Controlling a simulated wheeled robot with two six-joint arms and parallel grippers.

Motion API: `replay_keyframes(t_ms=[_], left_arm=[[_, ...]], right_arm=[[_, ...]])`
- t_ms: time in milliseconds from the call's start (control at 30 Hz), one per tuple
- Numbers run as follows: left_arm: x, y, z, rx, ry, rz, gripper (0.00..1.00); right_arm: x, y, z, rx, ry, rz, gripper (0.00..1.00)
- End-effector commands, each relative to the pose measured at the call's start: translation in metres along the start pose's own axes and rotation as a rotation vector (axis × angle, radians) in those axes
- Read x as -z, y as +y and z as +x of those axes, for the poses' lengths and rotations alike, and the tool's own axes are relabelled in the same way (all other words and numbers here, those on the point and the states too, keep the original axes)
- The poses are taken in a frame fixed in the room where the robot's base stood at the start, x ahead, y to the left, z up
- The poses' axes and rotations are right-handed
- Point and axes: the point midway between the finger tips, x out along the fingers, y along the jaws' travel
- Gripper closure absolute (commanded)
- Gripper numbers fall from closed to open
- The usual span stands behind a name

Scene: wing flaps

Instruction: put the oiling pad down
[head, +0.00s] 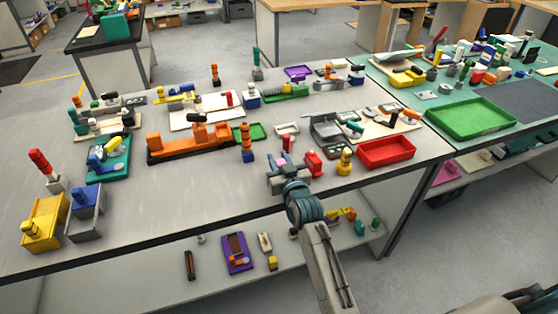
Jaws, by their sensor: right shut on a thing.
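My right gripper (284,170) reaches in from the bottom over the front part of the grey workbench (200,225). It is shut on the oiling pad, which is mostly hidden by the gripper. Whether the pad touches the bench top is not clear. My left gripper is not in view.
A red block (313,163) and yellow piece (345,161) stand close right of the gripper, with a red tray (387,152) beyond. A blue-and-orange stack (247,143) stands to its left. An orange fixture (187,142) is farther left. The front-middle bench is clear.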

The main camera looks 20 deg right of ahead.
Motion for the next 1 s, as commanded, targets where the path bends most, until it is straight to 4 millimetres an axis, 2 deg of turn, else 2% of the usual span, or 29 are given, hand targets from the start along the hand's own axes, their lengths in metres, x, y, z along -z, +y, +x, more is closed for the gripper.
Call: replay_keyframes(t_ms=[67, 167, 200, 300, 567, 667, 767, 1000], left_arm=[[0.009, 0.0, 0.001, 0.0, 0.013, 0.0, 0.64], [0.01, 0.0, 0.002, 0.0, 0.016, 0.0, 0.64], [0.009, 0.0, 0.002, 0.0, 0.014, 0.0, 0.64], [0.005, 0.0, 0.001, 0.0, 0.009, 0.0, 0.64], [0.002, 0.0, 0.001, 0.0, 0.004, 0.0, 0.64], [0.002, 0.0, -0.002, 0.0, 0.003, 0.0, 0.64], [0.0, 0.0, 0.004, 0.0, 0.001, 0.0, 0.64], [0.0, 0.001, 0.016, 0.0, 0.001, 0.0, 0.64]], right_arm=[[-0.002, 0.0, 0.0, 0.0, -0.001, 0.0, 0.96], [-0.005, 0.0, 0.0, 0.0, -0.001, 0.0, 0.96], [-0.005, 0.0, 0.0, 0.0, -0.001, -0.001, 0.69], [-0.004, 0.0, 0.0, 0.0, -0.001, -0.001, 0.52], [-0.004, 0.0, 0.0, 0.0, 0.0, -0.001, 0.52], [0.003, 0.0, 0.0, 0.0, 0.002, 0.0, 0.52], [-0.002, 0.0, -0.013, -0.001, 0.001, 0.0, 0.52], [-0.004, 0.0, -0.066, 0.0, -0.001, 0.0, 0.52]])
